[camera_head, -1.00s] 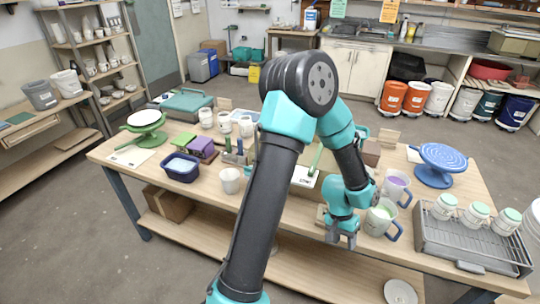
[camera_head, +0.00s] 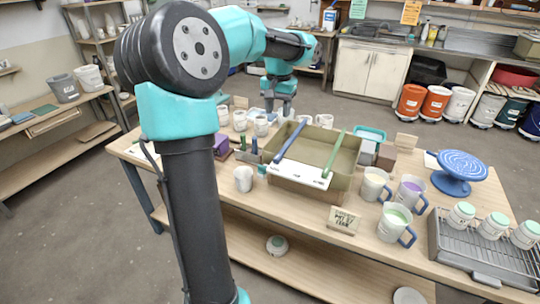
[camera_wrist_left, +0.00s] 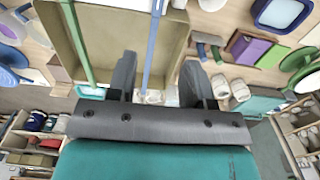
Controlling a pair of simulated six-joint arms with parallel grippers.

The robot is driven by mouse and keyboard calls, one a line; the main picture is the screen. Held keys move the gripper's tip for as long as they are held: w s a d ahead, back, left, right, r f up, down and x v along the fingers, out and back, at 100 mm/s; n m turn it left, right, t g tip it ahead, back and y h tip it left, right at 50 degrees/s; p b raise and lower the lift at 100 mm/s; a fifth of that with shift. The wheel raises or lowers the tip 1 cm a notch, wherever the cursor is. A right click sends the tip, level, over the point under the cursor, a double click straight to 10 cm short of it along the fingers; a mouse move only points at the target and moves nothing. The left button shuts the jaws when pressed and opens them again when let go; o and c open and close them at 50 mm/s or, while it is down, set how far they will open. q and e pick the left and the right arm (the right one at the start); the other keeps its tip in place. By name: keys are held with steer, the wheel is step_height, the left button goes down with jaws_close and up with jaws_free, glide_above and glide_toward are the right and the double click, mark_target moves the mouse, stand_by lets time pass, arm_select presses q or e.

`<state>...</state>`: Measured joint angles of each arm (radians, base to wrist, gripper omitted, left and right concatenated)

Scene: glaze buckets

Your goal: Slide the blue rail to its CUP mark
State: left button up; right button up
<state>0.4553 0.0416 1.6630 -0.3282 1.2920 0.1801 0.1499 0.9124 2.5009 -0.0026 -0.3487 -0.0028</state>
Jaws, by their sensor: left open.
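The blue rail (camera_head: 290,141) lies across the tan basin (camera_head: 262,162), left of a green rail (camera_head: 334,153). A white strip (camera_head: 297,170) with small marks runs along the basin's near edge; I cannot read which mark is CUP. My left gripper (camera_head: 279,110) is open at the basin's far side, near the blue rail's far end. In the left wrist view the blue rail (camera_wrist_left: 153,45) runs up between the two open fingers (camera_wrist_left: 158,68), apart from both as far as I can tell. The green rail (camera_wrist_left: 78,45) is to the left there. My right gripper is not in view.
A wooden sign (camera_head: 343,220) stands in front. White cups (camera_head: 243,178) are on the left. A blue turntable (camera_head: 460,166) and wire rack (camera_head: 475,254) are at right.

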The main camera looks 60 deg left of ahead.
arm_select(q)
steer(key=shift+w+d+f, duration=0.1)
glide_toward(278, 156)
step_height(278, 156, down, 9)
steer(key=shift+f, duration=0.2)
stand_by(0.7)
steer(key=shift+c, duration=0.2)
jaws_close()
